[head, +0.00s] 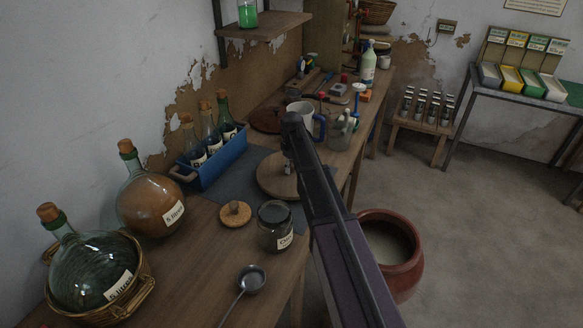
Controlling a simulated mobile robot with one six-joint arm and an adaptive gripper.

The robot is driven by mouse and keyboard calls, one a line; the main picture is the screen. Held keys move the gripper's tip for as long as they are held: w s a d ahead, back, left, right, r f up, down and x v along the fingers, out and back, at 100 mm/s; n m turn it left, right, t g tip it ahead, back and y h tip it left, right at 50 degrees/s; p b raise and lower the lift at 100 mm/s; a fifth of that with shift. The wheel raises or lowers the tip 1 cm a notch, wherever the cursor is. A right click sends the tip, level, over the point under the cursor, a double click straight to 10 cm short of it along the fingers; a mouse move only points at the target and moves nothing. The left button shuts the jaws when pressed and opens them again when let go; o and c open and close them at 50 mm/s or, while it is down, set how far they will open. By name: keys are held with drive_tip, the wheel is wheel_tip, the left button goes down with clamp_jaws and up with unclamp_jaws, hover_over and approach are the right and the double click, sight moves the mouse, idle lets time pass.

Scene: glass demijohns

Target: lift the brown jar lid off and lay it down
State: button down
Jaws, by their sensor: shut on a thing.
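The brown jar (402,272) stands on the floor right of the bench, its mouth open and pale contents showing. A round wooden lid (268,184) is at the bench, over the right part of a dark mat. My gripper (288,168) reaches down to the middle of this lid and is shut on it, probably at its handle, which is mostly hidden by the gripper and arm. I cannot tell whether the lid rests on the mat or hangs just above it.
Near the lid stand a dark glass jar (275,228), a cork lid (235,214), a blue bottle crate (213,170), a white mug (302,117) and a reddish-brown disc (266,121). Demijohns (150,205) and a ladle (251,280) occupy the near bench. Bare mat (238,181) shows left of the lid.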

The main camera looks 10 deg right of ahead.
drive_tip(key=shift+f+b, duration=0.75)
drive_tip(key=shift+f, duration=0.05)
idle(0.4)
drive_tip(key=shift+c, duration=1.2)
unclamp_jaws()
drive_tip(key=shift+r, duration=0.2)
